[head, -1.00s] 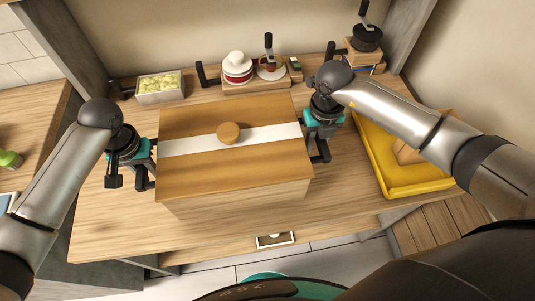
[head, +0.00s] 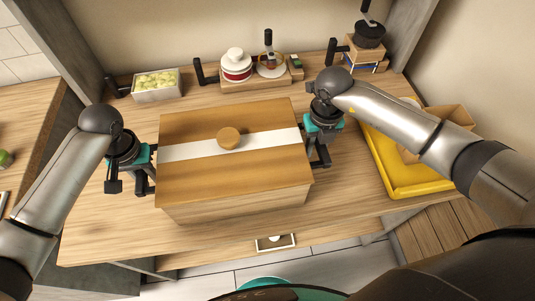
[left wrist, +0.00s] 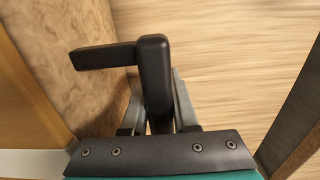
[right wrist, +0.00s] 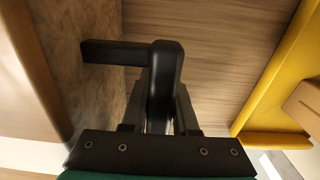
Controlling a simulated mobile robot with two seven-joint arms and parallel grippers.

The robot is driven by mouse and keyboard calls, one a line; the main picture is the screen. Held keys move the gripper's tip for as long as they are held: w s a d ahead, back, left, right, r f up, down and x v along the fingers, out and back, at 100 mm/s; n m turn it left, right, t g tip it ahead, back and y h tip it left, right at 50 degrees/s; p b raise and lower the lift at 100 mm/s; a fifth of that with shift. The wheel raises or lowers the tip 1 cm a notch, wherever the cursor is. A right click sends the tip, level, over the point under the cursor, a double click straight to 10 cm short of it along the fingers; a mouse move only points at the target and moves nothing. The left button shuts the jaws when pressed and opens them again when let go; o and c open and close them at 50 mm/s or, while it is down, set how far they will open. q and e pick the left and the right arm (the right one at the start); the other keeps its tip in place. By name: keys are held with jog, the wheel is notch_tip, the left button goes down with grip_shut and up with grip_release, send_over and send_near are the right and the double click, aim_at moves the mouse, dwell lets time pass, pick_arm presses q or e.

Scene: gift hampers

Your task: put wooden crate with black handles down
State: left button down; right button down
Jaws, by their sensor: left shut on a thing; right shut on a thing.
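The wooden crate (head: 250,187) is in the middle of the head view, covered by a wooden top with a white band and a round knob (head: 228,138). It is level, over the table; I cannot tell whether its base touches the surface. My left gripper (head: 146,178) is shut on the crate's black left handle, which shows in the left wrist view (left wrist: 153,75). My right gripper (head: 319,150) is shut on the black right handle, which shows in the right wrist view (right wrist: 165,75). In the head view the grippers mostly hide both handles.
The wooden table (head: 100,225) has bare room left of and in front of the crate. A tray with pale green contents (head: 157,85), a wooden caddy (head: 255,81) and a stand with a black pot (head: 368,36) line the back. A yellow tray (head: 400,180) holding a cardboard box is at right.

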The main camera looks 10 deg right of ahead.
pick_arm(q)
jog(key=shift+w+a+f+b, duration=0.1)
jog(key=shift+a+f+b, duration=0.05)
jog(key=shift+f+b, duration=0.15)
pick_arm(e)
jog(key=shift+w+d+f, duration=0.1)
jog(key=shift+d+f, duration=0.05)
jog(key=shift+f, duration=0.1)
pick_arm(q)
jog(key=c, duration=1.1)
grip_release()
jog(key=shift+f, duration=0.15)
jog(key=shift+c, duration=0.2)
pick_arm(e)
jog(key=c, duration=1.1)
grip_release()
jog(key=shift+f, duration=0.2)
jog(key=shift+c, duration=0.2)
pick_arm(q)
jog(key=o, duration=0.5)
jog(key=shift+c, duration=0.2)
pick_arm(e)
jog(key=o, duration=0.5)
jog(key=shift+c, duration=0.2)
